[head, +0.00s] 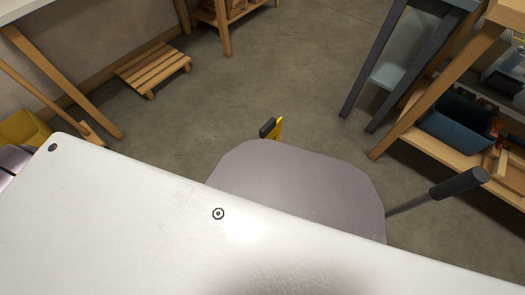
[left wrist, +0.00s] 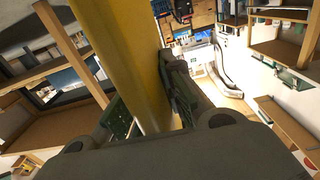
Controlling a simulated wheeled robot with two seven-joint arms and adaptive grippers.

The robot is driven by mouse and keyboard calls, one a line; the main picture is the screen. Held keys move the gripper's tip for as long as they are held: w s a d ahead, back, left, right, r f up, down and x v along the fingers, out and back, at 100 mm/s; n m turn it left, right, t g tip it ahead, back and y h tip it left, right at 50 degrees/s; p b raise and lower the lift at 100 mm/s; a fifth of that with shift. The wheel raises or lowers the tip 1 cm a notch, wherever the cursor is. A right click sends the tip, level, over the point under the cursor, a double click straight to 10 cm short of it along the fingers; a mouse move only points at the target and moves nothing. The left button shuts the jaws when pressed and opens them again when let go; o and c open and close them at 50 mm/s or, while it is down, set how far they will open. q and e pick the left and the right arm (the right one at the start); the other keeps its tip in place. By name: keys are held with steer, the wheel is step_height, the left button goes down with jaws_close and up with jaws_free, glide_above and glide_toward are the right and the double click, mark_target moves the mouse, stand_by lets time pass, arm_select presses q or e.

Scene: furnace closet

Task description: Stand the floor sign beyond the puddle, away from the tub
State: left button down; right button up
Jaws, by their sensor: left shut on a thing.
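The yellow floor sign (left wrist: 120,40) fills the middle of the left wrist view as a broad yellow panel. My left gripper (left wrist: 150,100) is shut on it, with a finger on each side. In the head view only a small yellow piece of the sign (head: 279,127) shows, beside a dark tip of my left gripper (head: 267,128). My own body hides the rest of both there. My right gripper is not in view. I see no puddle, and I cannot make out the tub for certain.
A slatted wooden step (head: 153,66) stands by the left wall. A yellow container (head: 22,128) is partly visible at far left. A blue bin (head: 455,132) sits on a wooden shelf at right, near a grey-legged stand (head: 372,70). The concrete floor (head: 285,65) between them is clear.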

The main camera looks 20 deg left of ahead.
arm_select(q)
steer(key=c, duration=1.5)
jaws_free()
steer(key=shift+f, duration=0.1)
